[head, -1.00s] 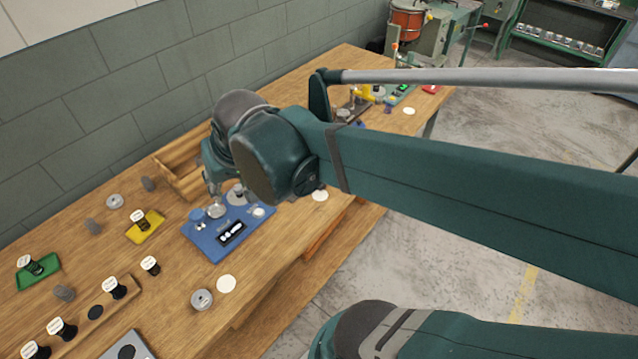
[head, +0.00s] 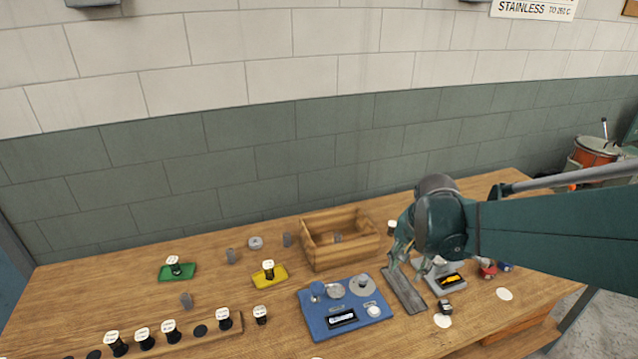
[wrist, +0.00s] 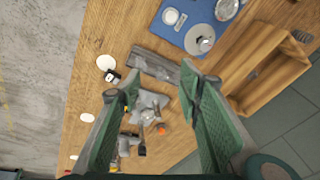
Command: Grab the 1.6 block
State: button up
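Several small black blocks with white round labels are in the head view, and the label figures are too small to read, so I cannot tell which is the 1.6 block. Some stand in a wooden rack (head: 205,336) at the front left. One block (head: 174,266) is on a green pad, one (head: 268,269) on a yellow pad, and one (head: 261,314) stands alone beside the rack. My gripper (head: 404,262) is right of the blue tray (head: 312,312), above the bench near a grey plate (head: 408,296). In the wrist view my gripper (wrist: 160,92) is open, with nothing held between its fingers.
An open wooden box (head: 318,258) stands behind the blue tray. A grey fixture (head: 437,282) with a black-and-yellow insert sits under my arm at the right. White discs (head: 504,294) lie near the front edge. Bare bench lies between the green and yellow pads.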

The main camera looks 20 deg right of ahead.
jog(key=d+f+m+g, duration=0.1)
jog(key=d+f+m, duration=0.3)
jog(key=d, duration=0.4)
jog(key=m+g+y+p, duration=0.1)
jog(key=m, duration=0.3)
send_over(446, 305)
notch_tip(446, 305, down, 6)
jog(key=shift+w+a+f, duration=0.15)
jog(key=shift+f, duration=0.05)
jog(key=shift+s+d+f+g, duration=0.2)
jog(key=shift+d+f+g, duration=0.05)
jog(key=shift+g, duration=0.05)
jog(key=shift+f, duration=0.1)
jog(key=shift+f, duration=1.2)
jog(key=shift+f, duration=2.6)
